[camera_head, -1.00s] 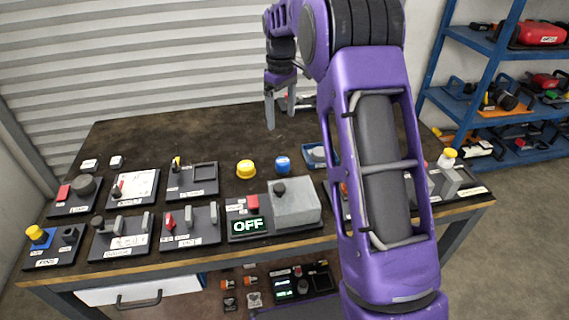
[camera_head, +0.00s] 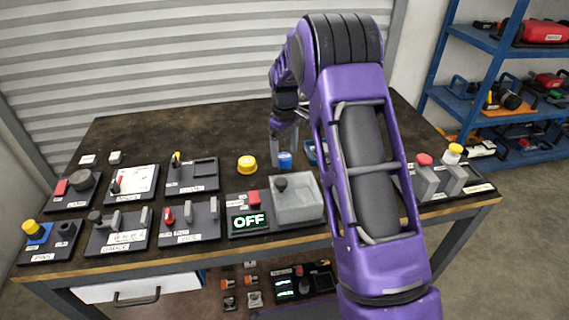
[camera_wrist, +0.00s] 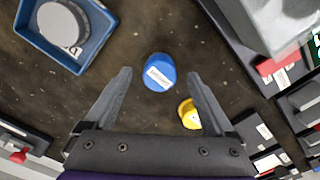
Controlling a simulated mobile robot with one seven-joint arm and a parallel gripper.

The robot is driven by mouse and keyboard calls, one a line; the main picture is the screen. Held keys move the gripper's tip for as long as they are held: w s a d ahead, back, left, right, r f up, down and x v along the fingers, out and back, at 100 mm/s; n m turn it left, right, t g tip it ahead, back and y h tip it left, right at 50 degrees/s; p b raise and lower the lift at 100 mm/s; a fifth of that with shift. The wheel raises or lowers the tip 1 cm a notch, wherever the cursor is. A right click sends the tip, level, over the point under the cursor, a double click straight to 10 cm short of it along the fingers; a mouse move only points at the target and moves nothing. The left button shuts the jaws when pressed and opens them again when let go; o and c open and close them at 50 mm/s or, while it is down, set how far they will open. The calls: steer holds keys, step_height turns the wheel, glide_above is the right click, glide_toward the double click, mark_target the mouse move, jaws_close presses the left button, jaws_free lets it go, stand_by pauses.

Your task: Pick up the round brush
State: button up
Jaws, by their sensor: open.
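My gripper (camera_head: 283,150) is open and empty, pointing down above the back middle of the workbench. In the wrist view its two fingers (camera_wrist: 160,76) stand apart, with a round blue piece with a white label (camera_wrist: 159,72) between and beyond their tips. That blue piece also shows in the head view (camera_head: 285,161), partly beside the fingers. A round yellow piece (camera_head: 247,165) lies left of it and shows near the right finger in the wrist view (camera_wrist: 189,114). I cannot tell for sure which thing is the round brush.
A blue tray (camera_wrist: 101,43) with a round grey piece (camera_wrist: 62,23) is close by. Black panels with switches and an OFF display (camera_head: 248,221) line the bench front. The bench's back left (camera_head: 150,135) is clear. A blue shelf (camera_head: 470,96) stands at right.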

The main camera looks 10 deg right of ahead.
mark_target(285, 157)
step_height(285, 157, down, 2)
steer(key=shift+f, duration=0.1)
jaws_close()
stand_by(0.4)
step_height(285, 157, up, 10)
steer(key=shift+r+p, duration=0.1)
steer(key=shift+p, duration=0.6)
steer(key=c, duration=0.7)
jaws_free()
steer(key=c, duration=0.6)
steer(key=shift+s, duration=0.1)
